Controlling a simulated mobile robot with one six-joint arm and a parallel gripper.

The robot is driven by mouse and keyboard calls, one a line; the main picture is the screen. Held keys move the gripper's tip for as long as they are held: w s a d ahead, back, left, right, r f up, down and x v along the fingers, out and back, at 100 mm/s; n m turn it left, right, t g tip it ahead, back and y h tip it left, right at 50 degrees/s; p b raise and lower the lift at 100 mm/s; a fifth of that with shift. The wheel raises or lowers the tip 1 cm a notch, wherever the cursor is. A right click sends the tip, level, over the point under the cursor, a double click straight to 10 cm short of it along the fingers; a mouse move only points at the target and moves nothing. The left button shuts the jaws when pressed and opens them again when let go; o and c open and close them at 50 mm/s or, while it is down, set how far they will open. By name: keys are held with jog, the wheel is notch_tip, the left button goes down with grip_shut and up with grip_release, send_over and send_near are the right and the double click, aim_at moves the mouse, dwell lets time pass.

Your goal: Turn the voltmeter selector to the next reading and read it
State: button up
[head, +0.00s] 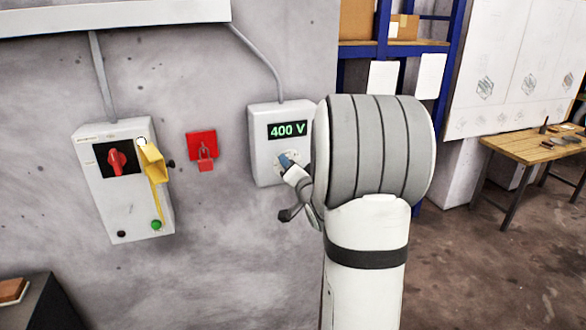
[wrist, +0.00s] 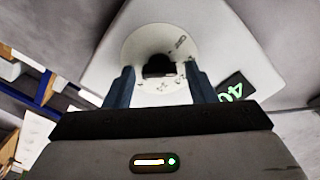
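The voltmeter (head: 263,152) is a white box on the grey wall with a green display (head: 288,130) that reads 400 V. Its black selector knob (wrist: 158,66) sits on a round pale dial (wrist: 135,45) in the wrist view. My gripper (head: 287,160) is at the dial and hides most of it in the head view. In the wrist view my gripper (wrist: 160,72) has its two blue fingers apart, one on each side of the knob, with gaps showing. I cannot tell whether the fingertips reach past the knob's front. The wrist view shows only part of the display, tilted.
A wooden table (head: 535,148) stands at the right, apart from the wall.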

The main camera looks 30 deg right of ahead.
jog(key=shift+o, duration=0.3)
jog(key=s+a+b, duration=0.1)
jog(key=s, duration=0.6)
jog(key=shift+s+a+b, duration=0.2)
jog(key=shift+s+b, duration=0.2)
jog(key=s+a+f+n+g+y, duration=0.1)
jog(key=s+a+f+n+g, duration=0.1)
jog(key=s+a+g, duration=0.3)
jog(key=s+a+f+n+g+y, duration=0.1)
jog(key=s+a+f+n+g, duration=0.2)
jog(key=s+a, duration=0.6)
jog(key=s+a+f+n+g+y, duration=0.1)
jog(key=s+a+f+n+g, duration=0.2)
jog(key=s+a+n+g, duration=0.3)
jog(key=shift+s+a+g, duration=0.4)
jog(key=shift+s+a, duration=0.4)
jog(key=shift+s, duration=0.25)
